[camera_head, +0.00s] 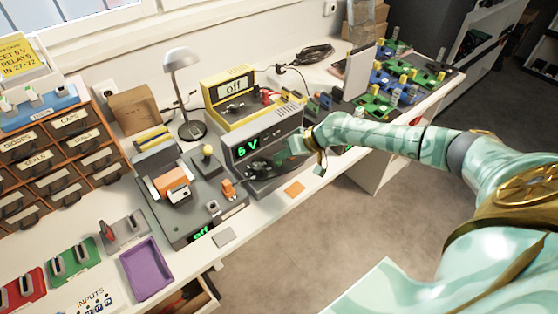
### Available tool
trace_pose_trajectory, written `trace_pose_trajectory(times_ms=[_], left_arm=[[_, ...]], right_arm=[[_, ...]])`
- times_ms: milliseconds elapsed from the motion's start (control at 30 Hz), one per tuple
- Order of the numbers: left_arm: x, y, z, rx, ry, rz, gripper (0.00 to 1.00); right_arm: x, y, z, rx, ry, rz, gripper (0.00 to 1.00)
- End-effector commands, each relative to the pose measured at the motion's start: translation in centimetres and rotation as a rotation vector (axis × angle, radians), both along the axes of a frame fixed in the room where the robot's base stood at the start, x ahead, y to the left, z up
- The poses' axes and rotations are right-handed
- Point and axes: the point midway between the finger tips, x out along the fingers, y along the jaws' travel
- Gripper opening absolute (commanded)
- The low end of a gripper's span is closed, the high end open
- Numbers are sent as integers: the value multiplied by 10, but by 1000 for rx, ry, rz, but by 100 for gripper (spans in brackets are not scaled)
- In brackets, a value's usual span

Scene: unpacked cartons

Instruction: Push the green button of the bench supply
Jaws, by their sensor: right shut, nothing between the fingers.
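The grey bench supply (236,141) stands on the white bench with a lit green "5 V" display on its front. My right gripper (292,148) is shut and empty, with its fingertips at the right part of the supply's front face. I cannot tell whether the fingertips touch the face. The green button cannot be made out; the gripper covers part of that side of the panel. My left gripper is not in view.
A yellow instrument (215,100) reading "off" stands behind the supply. Green and blue circuit boards (375,105) lie to the right. An orange pad (294,188) lies near the front edge.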

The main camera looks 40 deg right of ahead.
Motion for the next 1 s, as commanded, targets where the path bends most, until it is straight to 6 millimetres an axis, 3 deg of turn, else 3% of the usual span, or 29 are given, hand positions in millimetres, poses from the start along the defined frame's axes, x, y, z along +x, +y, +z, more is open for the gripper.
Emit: trace_pose_trajectory(times_ms=[433,900,1000], left_arm=[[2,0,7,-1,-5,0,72],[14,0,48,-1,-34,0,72],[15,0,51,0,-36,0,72]], right_arm=[[0,0,9,0,-1,0,0],[0,0,64,0,-2,0,0],[0,0,68,0,-1,-1,0]])
